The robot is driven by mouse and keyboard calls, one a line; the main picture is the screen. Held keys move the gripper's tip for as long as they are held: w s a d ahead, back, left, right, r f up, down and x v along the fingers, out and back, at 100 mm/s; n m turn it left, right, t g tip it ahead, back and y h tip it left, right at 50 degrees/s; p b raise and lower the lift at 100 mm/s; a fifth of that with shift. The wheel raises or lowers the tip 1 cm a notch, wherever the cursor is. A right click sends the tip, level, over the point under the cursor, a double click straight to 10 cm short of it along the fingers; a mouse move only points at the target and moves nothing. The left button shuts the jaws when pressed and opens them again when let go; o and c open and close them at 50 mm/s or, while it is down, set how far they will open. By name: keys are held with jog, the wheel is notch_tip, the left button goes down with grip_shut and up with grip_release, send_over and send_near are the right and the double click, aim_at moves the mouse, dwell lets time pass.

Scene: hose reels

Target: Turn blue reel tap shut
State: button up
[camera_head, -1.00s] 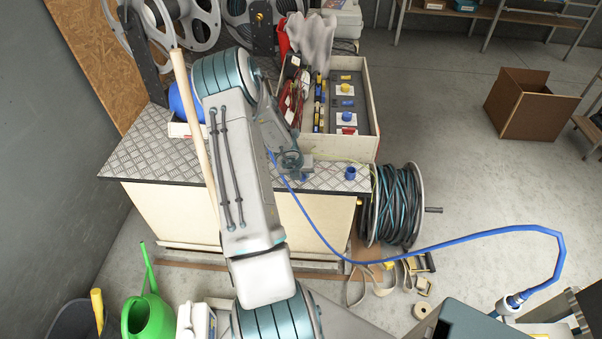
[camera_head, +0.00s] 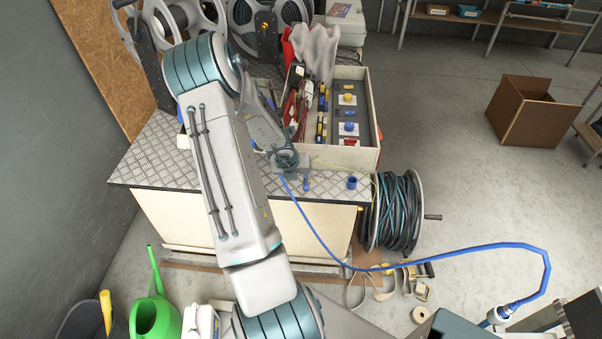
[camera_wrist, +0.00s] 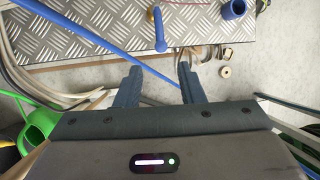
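A short blue lever (camera_wrist: 159,30) with a rounded end, beside a small brass-coloured part, shows at the bench edge in the wrist view. It looks like the blue tap's handle. In the head view the small blue lever (camera_head: 306,184) sits at the bench's front edge, just below my gripper (camera_head: 290,163). In the wrist view my gripper (camera_wrist: 159,70) is open and empty, its two fingers apart and pointing towards the lever without touching it. A blue hose (camera_head: 320,238) runs from beside the lever down to the right. The blue reel itself is not clearly visible behind my arm.
A blue cup-like piece (camera_head: 351,182) stands right of the lever on the checker-plate bench (camera_head: 150,165). A parts crate (camera_head: 372,105) stands behind. A dark-hose reel (camera_head: 397,212) stands right of the bench. A green watering can (camera_head: 155,315) is at lower left.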

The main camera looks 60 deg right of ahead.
jog(key=shift+p+v, duration=0.65)
jog(key=shift+v, duration=1.05)
jog(key=shift+s+f, duration=0.1)
jog(key=shift+s, duration=0.05)
